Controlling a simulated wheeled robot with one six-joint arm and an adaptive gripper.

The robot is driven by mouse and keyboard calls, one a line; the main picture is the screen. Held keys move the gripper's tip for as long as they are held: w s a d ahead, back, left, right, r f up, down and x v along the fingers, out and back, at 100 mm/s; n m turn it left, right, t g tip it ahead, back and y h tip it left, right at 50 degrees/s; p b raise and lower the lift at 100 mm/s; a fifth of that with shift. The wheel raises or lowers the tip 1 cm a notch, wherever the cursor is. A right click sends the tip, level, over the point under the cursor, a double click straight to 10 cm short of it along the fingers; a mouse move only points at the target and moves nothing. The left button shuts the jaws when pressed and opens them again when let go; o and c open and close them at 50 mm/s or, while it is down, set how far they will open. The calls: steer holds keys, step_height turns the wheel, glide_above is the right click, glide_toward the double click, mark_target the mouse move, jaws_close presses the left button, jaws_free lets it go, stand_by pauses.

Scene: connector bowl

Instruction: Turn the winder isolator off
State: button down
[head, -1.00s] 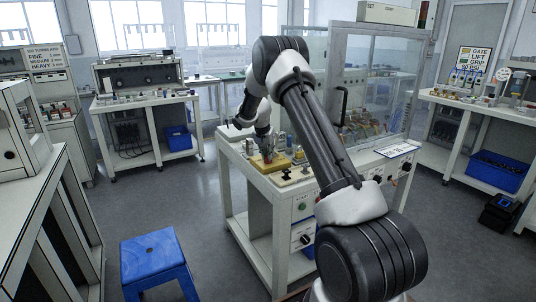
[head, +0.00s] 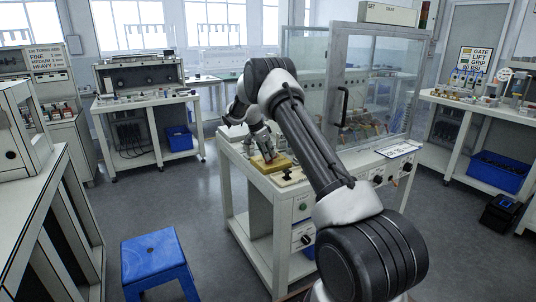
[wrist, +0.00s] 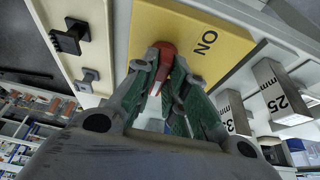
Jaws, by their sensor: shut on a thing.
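The winder isolator is a yellow plate (head: 283,163) on the white bench, with a red handle (wrist: 166,50) and the word ON, both clear in the wrist view. The plate also fills the top middle of the wrist view (wrist: 222,25). My gripper (wrist: 163,78) is shut on the red handle, one finger on each side. It also shows over the plate in the head view (head: 268,153), tilted, with its wrist up and to the left. The fingers hide part of the handle. Any OFF mark is out of sight.
A pale panel with a black knob (wrist: 70,40) sits beside the plate. Metal blocks marked with sizes (wrist: 275,85) stand on its other side. A glazed enclosure (head: 375,80) rises behind the bench. A blue stool (head: 155,258) stands on the floor at front left.

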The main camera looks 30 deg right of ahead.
stand_by(0.4)
steer(key=c, duration=1.4)
jaws_free()
steer(key=shift+c, duration=0.2)
steer(key=v, duration=1.2)
steer(key=shift+w, duration=0.1)
